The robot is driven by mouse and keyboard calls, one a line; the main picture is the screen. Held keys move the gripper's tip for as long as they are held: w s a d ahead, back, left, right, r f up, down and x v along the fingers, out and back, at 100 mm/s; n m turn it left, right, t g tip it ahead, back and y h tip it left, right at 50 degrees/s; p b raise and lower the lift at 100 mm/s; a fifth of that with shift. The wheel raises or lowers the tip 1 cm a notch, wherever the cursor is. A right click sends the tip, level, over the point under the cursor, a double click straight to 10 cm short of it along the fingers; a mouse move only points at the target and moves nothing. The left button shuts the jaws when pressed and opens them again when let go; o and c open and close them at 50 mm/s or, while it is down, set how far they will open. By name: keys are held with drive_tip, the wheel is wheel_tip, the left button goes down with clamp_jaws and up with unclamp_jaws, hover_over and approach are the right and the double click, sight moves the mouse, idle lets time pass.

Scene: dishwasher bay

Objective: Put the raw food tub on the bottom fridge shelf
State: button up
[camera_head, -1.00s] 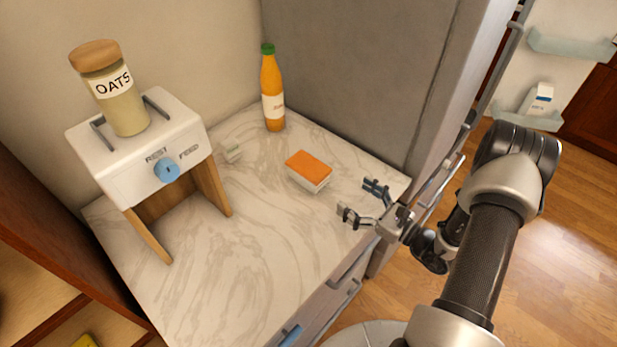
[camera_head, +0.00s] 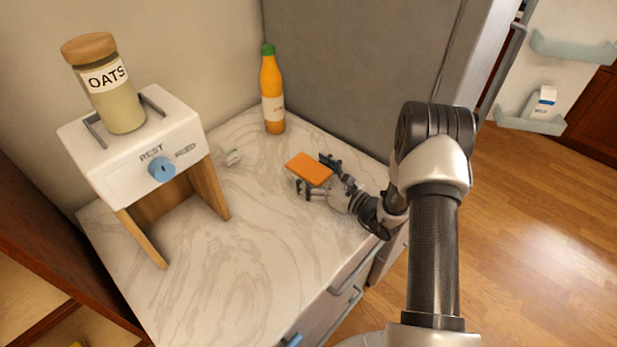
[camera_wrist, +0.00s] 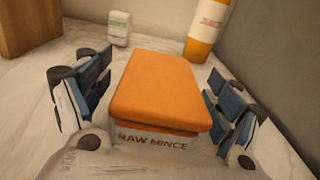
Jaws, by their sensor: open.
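The raw food tub (camera_head: 309,168) sits on the marble counter, a pale box with an orange lid. In the wrist view the tub (camera_wrist: 162,92) fills the middle, and its front reads "RAW MINCE". My gripper (camera_head: 317,173) is open around the tub, with one finger on each side. In the wrist view my gripper (camera_wrist: 158,100) shows a gap between the left finger and the tub; the right finger is close beside it, and contact there is unclear. The fridge's grey side (camera_head: 355,70) stands behind the counter; its shelves are hidden.
An orange bottle (camera_head: 272,95) stands behind the tub. A white dispenser (camera_head: 135,145) with an oats jar (camera_head: 108,88) on top stands at left, a small pale object (camera_head: 230,156) beside it. The open fridge door (camera_head: 560,75) has bins, one holding a carton (camera_head: 541,102).

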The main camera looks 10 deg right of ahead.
drive_tip(key=shift+w+a, duration=0.25)
drive_tip(key=shift+w, duration=0.2)
drive_tip(key=shift+c, duration=0.6)
drive_tip(key=c, duration=1.2)
drive_tip(key=shift+c, duration=1.1)
drive_tip(key=shift+r, duration=0.15)
